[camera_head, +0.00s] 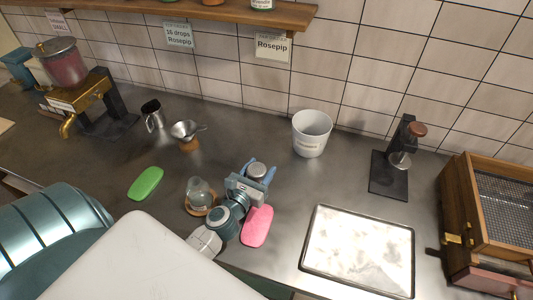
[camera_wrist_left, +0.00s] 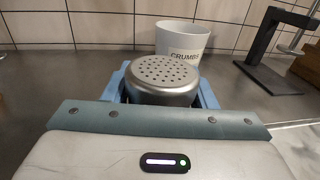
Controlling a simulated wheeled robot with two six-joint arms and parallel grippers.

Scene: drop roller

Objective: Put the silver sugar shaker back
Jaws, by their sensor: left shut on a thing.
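The silver sugar shaker (camera_head: 257,171) is between the blue fingers of my left gripper (camera_head: 258,173), near the middle of the counter. In the left wrist view the shaker (camera_wrist_left: 163,78) shows its round, perforated silver top, upright, with the blue fingers of the gripper (camera_wrist_left: 165,90) on both sides. The gripper is shut on it. The lower part of the shaker is hidden by the gripper, and I cannot tell whether it touches the counter. My right gripper is not in view.
A white bucket labelled for crumbs (camera_head: 311,134) stands behind the shaker. A pink piece (camera_head: 257,226), a glass jar (camera_head: 199,192) and a green piece (camera_head: 146,183) lie near my left arm. A framed white tray (camera_head: 359,250) is at right. Counter between bucket and funnel (camera_head: 186,130) is clear.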

